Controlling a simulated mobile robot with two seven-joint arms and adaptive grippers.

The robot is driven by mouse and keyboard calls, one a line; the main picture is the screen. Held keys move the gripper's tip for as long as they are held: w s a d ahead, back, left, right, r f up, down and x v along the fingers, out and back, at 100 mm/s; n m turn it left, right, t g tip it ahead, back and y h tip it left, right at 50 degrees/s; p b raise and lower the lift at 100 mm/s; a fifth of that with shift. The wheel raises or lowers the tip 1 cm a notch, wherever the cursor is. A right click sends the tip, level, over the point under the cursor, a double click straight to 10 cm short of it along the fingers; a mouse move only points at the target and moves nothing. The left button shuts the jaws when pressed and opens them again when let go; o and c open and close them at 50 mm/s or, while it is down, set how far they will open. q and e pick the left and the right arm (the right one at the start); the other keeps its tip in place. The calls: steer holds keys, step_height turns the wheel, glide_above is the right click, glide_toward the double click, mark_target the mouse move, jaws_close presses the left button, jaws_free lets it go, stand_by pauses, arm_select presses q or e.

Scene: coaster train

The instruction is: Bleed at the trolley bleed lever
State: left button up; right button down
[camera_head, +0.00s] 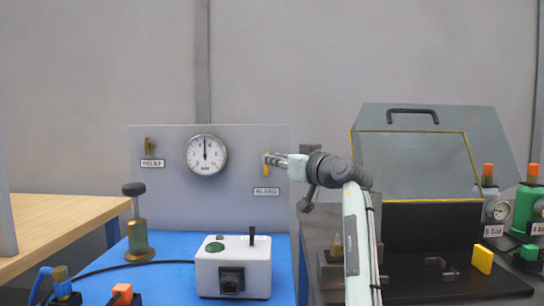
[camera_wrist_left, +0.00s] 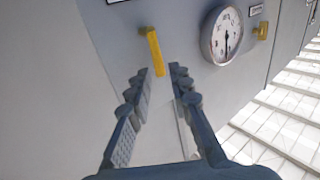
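The yellow bleed lever (camera_head: 266,164) is on the upright grey panel (camera_head: 230,215), above the BLEED label (camera_head: 266,191). My left gripper (camera_head: 275,160) reaches it from the right in the head view. In the left wrist view, the lever (camera_wrist_left: 155,52) sticks out from the panel, its end at or just beyond the tips of my left gripper (camera_wrist_left: 160,72). The two fingers are apart, one on each side of the lever's line. I cannot tell whether either finger touches it. My right gripper is out of view.
A round gauge (camera_head: 207,155) and the RELIEF valve (camera_head: 149,146) are left of the lever. Below stand a white box (camera_head: 233,268) and a brass part with a black knob (camera_head: 137,232) on the blue top. An open-lidded grey case (camera_head: 420,150) is at right.

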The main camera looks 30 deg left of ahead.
arm_select(q)
steer(key=shift+x, duration=1.4)
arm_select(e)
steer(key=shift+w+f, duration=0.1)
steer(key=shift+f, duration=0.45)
arm_select(q)
jaws_close()
